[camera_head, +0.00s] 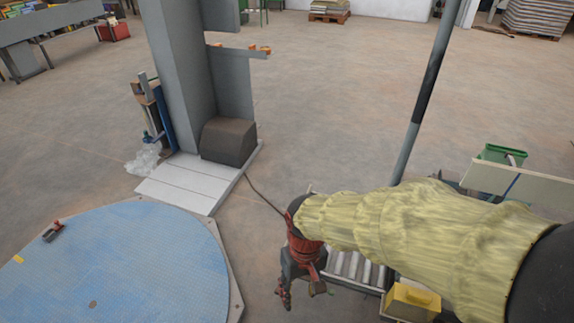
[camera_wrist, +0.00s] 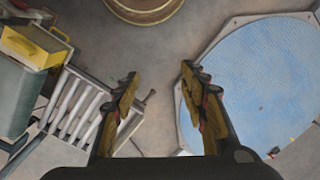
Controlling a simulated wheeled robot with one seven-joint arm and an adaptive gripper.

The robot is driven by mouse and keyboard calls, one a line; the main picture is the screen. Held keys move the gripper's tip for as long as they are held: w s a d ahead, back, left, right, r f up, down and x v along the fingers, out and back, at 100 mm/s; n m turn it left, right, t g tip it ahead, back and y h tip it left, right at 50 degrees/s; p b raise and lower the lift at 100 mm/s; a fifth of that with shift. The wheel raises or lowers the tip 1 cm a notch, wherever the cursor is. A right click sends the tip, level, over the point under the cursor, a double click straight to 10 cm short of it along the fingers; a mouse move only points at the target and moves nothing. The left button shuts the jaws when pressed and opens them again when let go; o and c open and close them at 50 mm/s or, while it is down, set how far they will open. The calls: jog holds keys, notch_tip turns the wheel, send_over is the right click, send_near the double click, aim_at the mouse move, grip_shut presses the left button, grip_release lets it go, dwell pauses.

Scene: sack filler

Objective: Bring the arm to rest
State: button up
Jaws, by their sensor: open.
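My arm, in a yellow cloth sleeve, reaches in from the right of the head view. My gripper (camera_head: 300,286) hangs at its end, pointing down, beside a roller conveyor (camera_head: 352,266). In the wrist view my gripper (camera_wrist: 158,82) has its two fingers well apart with bare floor between them. Nothing is held. The arm's own base is out of view.
A round blue turntable (camera_head: 110,265) lies at the lower left. A grey column (camera_head: 185,75) stands on a pale plinth (camera_head: 190,180) behind it. A dark pole (camera_head: 425,90) rises behind my arm. A yellow box (camera_head: 410,300) sits beside the rollers. Open floor lies beyond.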

jog(key=s+d+r+m+t+p, duration=0.1)
jog(key=s+d+r+m+t, duration=0.1)
jog(key=d+r, duration=0.6)
jog(key=s+d+r+m+t+p, duration=0.1)
jog(key=d+r+t, duration=0.3)
jog(key=d+r, duration=0.4)
notch_tip(320, 180, up, 5)
jog(key=shift+s+r+m+t+p, duration=0.1)
jog(key=shift+s+m+t+p, duration=0.3)
jog(key=shift+s, duration=0.35)
jog(key=shift+c, duration=0.2)
